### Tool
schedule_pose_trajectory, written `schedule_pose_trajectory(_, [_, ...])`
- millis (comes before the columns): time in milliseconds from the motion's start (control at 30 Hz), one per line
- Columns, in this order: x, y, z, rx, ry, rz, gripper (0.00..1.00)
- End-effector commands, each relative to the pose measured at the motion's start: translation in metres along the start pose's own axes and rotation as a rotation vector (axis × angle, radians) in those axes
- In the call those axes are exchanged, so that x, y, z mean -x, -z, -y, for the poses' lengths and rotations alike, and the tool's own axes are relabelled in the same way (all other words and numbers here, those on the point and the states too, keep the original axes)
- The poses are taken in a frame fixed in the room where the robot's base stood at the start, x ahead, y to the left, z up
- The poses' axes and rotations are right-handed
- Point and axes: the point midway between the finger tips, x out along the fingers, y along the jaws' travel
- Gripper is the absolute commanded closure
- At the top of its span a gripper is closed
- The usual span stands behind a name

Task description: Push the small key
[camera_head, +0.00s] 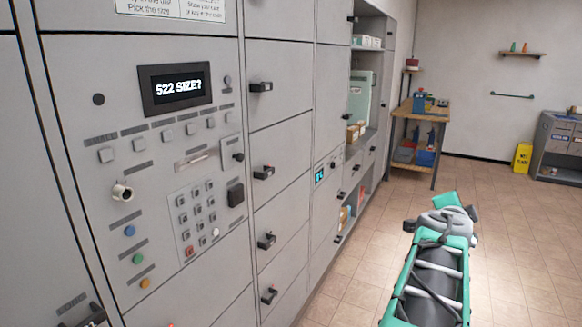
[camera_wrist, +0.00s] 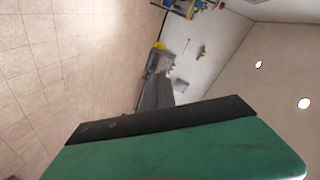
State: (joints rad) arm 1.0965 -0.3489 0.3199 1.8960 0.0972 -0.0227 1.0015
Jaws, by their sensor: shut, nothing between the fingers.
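The locker panel (camera_head: 150,190) is on the left in the head view. Its screen (camera_head: 176,89) reads "S22 SIZE?". Below the screen runs a row of small square grey keys (camera_head: 167,135) with dark labels. My gripper (camera_wrist: 165,122) fills the lower part of the wrist view, green with a dark edge, shut and empty. In the head view my arm is at lower right, well apart from the panel. The wrist view shows no panel.
A keypad (camera_head: 196,214) and round blue, green and orange buttons (camera_head: 134,244) are lower on the panel. Locker doors with protruding black handles (camera_head: 264,172) stand right of it. A workbench (camera_head: 418,115) and a yellow floor sign (camera_head: 522,158) are farther back. The tiled floor (camera_head: 350,290) is clear between lockers and arm.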

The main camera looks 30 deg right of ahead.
Motion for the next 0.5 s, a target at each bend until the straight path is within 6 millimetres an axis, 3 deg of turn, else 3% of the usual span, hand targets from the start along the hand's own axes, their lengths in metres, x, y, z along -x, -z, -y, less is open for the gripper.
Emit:
schedule_pose_trajectory(167, [0.030,-0.105,0.009,0.199,-0.016,0.225,1.00])
schedule_pose_trajectory(267, [0.060,-0.170,0.006,0.352,-0.016,0.377,1.00])
schedule_pose_trajectory(400, [0.116,-0.252,-0.007,0.585,0.008,0.589,1.00])
schedule_pose_trajectory(500, [0.164,-0.301,-0.023,0.768,0.042,0.741,1.00])
